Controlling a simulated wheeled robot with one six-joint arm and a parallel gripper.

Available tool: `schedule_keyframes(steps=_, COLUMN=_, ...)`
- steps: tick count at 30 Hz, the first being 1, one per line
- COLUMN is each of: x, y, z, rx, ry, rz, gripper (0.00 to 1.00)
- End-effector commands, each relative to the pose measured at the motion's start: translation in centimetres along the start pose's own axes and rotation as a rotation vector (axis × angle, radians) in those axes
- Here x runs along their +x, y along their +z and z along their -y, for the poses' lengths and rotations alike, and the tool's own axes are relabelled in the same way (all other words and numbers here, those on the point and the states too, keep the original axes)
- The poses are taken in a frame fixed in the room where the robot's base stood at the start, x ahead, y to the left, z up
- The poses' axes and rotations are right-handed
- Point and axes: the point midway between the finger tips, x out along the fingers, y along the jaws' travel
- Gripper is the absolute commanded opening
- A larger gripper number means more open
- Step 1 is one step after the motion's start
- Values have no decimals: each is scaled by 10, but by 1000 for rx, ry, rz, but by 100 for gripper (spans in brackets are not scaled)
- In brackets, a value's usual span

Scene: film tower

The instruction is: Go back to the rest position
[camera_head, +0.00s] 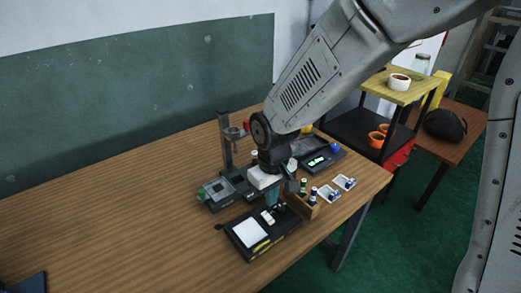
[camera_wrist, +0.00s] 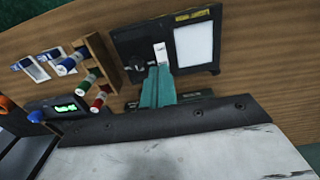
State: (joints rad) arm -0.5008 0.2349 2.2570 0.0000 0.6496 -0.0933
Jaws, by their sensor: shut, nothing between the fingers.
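My gripper (camera_head: 271,202) is shut and empty, with its teal fingers pointing down above the wooden table (camera_head: 130,215). In the wrist view the closed fingers (camera_wrist: 158,72) line up with the lower edge of a black panel (camera_wrist: 126,35). That panel carries a bright white rectangle and a small white piece (camera_wrist: 160,53) close to the fingertips. Whether the fingers touch the piece is hard to tell. In the head view the same black panel (camera_head: 285,229) lies just in front of the gripper. My arm reaches in from the upper right.
A wooden rack (camera_head: 305,208) with several spools stands right of the gripper, beside white cards (camera_head: 329,194). A grey device (camera_head: 218,189) and an upright stand (camera_head: 226,145) are close on the left. A green-lit display (camera_head: 318,161) is behind. The table's left side is mostly clear.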

Motion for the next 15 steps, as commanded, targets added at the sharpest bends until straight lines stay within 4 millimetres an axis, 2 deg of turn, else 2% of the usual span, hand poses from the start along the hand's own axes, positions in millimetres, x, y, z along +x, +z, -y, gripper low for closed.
schedule_keyframes(steps=4, x=0, y=8, z=1, rx=10, ry=-3, rz=36, gripper=0)
schedule_keyframes(steps=7, x=-2, y=35, z=3, rx=24, ry=-10, rz=119, gripper=0)
schedule_keyframes(steps=15, x=-71, y=110, z=-23, rx=159, ry=-19, rz=173, gripper=0)
